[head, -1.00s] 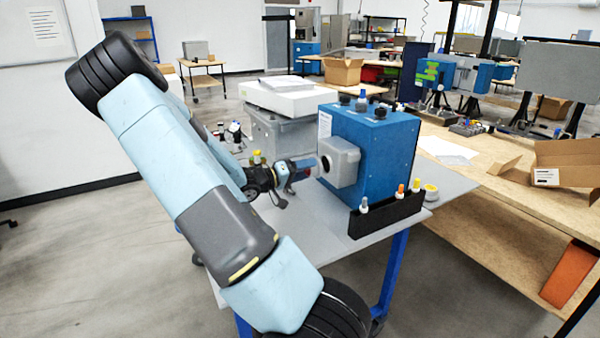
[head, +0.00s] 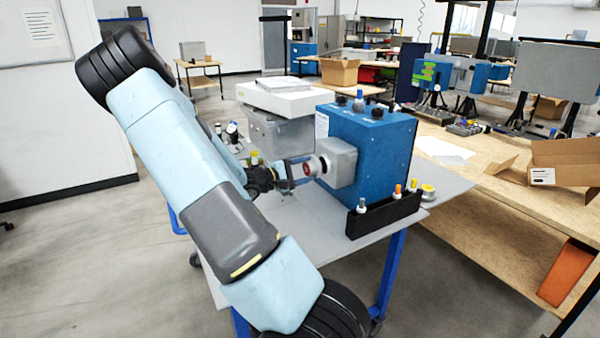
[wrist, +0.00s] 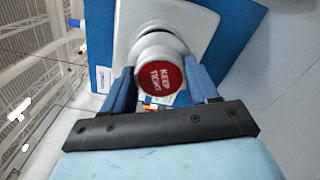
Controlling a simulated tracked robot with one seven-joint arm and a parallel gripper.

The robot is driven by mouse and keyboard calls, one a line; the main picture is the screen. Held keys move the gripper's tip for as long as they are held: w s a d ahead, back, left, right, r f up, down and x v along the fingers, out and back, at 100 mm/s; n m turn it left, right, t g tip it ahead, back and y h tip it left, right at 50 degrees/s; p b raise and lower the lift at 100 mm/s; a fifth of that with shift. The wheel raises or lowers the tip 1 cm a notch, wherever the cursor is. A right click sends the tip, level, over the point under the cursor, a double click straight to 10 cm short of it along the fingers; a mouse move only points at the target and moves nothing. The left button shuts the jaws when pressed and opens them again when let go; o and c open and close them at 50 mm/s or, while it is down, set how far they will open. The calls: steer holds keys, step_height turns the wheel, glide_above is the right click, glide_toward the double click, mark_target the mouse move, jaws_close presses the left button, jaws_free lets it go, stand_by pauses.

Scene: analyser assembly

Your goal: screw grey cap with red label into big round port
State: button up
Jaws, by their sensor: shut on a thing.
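The grey cap with a red label (wrist: 158,76) sits between the blue fingers of my gripper (wrist: 162,92) in the wrist view. Its label faces the wrist camera, and its far end is at the grey port housing (wrist: 190,18). In the head view my gripper (head: 300,170) is shut on the cap (head: 314,166), right in front of the housing (head: 340,162) on the side of the blue analyser box (head: 385,165). The big round port's opening is mostly hidden behind the cap. I cannot tell how deep the cap sits in it.
A black rack (head: 384,214) with several small capped parts stands at the front edge of the grey table (head: 300,225). A white-lidded instrument (head: 288,100) stands behind the box. A wooden bench (head: 470,165) with an open cardboard box (head: 565,170) is at the right.

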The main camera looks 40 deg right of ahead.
steer(key=shift+n, duration=0.4)
steer(key=shift+s+r, duration=0.1)
steer(key=shift+s, duration=0.15)
stand_by(0.6)
steer(key=shift+s+d, duration=0.15)
steer(key=shift+d, duration=0.55)
stand_by(1.4)
